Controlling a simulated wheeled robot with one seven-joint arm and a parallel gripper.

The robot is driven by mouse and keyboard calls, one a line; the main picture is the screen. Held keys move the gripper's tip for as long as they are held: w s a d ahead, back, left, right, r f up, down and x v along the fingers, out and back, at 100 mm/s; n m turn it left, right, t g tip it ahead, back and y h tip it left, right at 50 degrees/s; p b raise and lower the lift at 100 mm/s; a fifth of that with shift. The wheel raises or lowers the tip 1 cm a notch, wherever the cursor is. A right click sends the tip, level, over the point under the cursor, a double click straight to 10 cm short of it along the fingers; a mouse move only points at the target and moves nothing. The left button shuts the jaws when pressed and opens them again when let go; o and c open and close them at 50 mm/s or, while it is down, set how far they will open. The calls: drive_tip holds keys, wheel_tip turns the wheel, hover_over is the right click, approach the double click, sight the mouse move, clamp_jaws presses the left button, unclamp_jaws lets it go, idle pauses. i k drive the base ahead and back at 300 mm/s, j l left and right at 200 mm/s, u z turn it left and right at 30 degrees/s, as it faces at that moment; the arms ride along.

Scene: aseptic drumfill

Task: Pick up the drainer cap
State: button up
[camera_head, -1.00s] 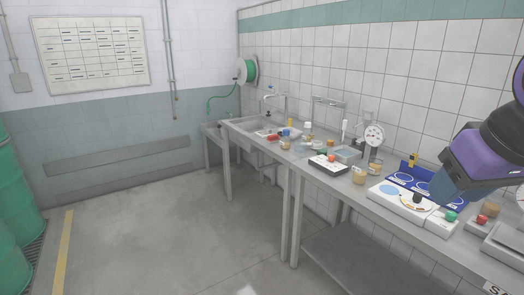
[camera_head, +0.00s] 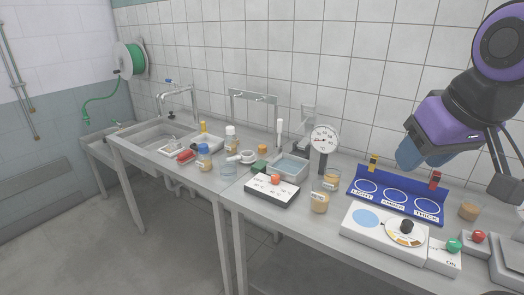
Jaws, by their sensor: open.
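I cannot pick out the drainer cap with certainty. A small white round piece (camera_head: 247,156) lies on the steel bench near its middle and may be it, but it is too small to tell. My gripper (camera_head: 410,154) hangs at the right, above the back of the bench near the blue rack (camera_head: 395,198). It is open, with nothing seen in it, and well apart from the white piece.
A sink (camera_head: 160,137) stands at the far left of the bench. A black-and-white control box (camera_head: 272,190), a dial gauge (camera_head: 323,139), jars (camera_head: 320,202) and a white device with a knob (camera_head: 370,222) crowd the worktop. Floor at front left is clear.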

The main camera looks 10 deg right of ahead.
sight(262, 148)
drive_tip(key=z, duration=0.25)
drive_tip(key=i+j+z, duration=0.15)
drive_tip(key=j+z, duration=0.25)
drive_tip(key=i+j+z, duration=0.15)
drive_tip(key=j+z, duration=0.25)
drive_tip(key=i+j+z, duration=0.25)
drive_tip(key=j, duration=0.95)
drive_tip(key=j+z, duration=0.2)
drive_tip(key=j, duration=2.2)
